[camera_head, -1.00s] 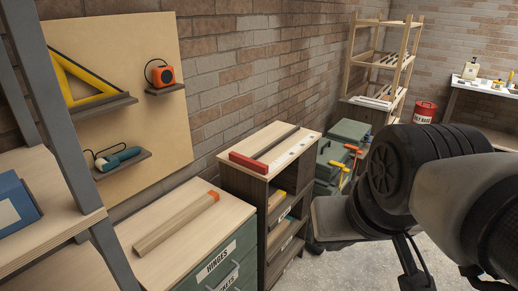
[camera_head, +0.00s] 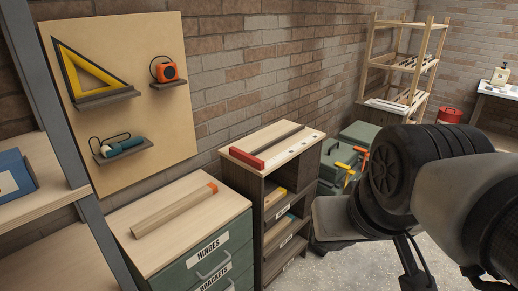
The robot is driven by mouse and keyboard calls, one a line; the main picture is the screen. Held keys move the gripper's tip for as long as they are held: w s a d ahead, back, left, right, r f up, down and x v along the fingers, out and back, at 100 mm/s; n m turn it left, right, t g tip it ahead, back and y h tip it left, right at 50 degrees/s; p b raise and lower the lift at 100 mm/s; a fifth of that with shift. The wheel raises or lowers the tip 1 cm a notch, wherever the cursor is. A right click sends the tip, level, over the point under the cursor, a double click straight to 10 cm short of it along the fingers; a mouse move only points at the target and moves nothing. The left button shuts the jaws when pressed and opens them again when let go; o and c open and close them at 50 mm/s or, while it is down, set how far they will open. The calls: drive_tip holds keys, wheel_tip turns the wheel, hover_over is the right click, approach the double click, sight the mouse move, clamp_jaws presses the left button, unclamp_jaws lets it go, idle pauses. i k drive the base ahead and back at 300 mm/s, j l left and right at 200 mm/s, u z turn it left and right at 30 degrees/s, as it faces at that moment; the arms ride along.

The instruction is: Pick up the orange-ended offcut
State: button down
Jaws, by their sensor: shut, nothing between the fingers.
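The orange-ended offcut (camera_head: 175,210) is a long, pale wooden bar with an orange tip at its right, far end. It lies flat and slanted on the pale wooden top of the green drawer cabinet (camera_head: 225,195), with nothing touching it. My arm fills the right side, apart from the offcut and to its right. My gripper's fingertips do not show in this view.
A dark shelf unit (camera_head: 297,150) right of the cabinet holds a red-ended bar (camera_head: 247,158) and a dark strip. A grey upright and shelves with a blue box (camera_head: 14,176) stand left. The cabinet top around the offcut is clear.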

sight(144, 228)
drive_tip(key=i+u, duration=0.35)
drive_tip(key=i+l+u, duration=0.15)
drive_tip(key=i+u, duration=0.25)
drive_tip(key=i+l+u, duration=0.35)
drive_tip(key=i+j, duration=0.05)
drive_tip(key=j, duration=0.05)
